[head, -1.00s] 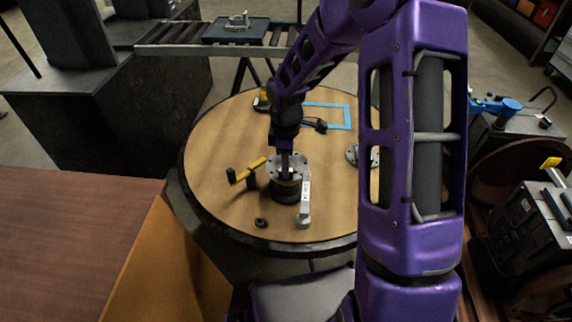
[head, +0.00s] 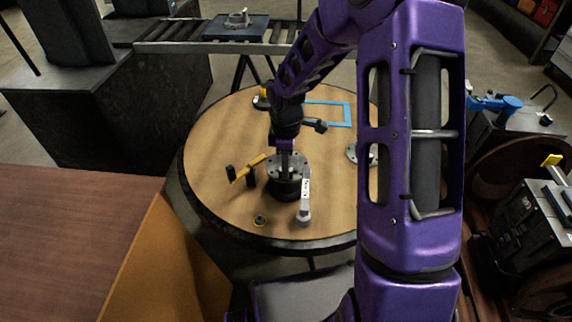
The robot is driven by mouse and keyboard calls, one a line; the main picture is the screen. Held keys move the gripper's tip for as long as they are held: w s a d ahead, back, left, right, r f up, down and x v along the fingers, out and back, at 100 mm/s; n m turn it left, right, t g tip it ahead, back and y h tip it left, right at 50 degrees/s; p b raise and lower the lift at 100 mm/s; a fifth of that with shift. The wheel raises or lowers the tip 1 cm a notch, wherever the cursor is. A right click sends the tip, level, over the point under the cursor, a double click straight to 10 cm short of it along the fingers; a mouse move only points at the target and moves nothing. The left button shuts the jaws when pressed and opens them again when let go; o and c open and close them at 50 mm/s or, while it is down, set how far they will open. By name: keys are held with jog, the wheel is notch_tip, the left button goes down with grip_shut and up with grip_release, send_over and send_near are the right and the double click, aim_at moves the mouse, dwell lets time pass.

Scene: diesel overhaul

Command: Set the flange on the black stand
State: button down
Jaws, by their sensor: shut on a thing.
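The flange (head: 273,170), a grey metal disc with bolt holes, is at the black stand (head: 287,190) on the round wooden table. It looks level and lies over the stand's top. I cannot tell whether it touches the stand or hangs just above it. My gripper (head: 287,168) points straight down at the flange's middle and is shut on it; the fingertips are partly hidden. A second grey disc with holes (head: 353,153) lies to the right on the table, partly hidden behind my arm.
A grey upright piece with a white label (head: 305,205) stands close to the stand's right. A yellow-handled piece (head: 248,169) is at its left, and a small dark ring (head: 260,221) in front. A blue square outline (head: 347,115) marks the table behind.

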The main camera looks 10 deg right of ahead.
jog(key=shift+c, duration=1.4)
grip_release()
jog(key=shift+r, duration=0.1)
notch_tip(320, 180, up, 3)
jog(key=p, duration=0.3)
jog(key=shift+r, duration=0.15)
jog(key=shift+r+p, duration=0.55)
jog(key=shift+r, duration=1)
notch_tip(320, 180, up, 2)
jog(key=shift+r, duration=0.25)
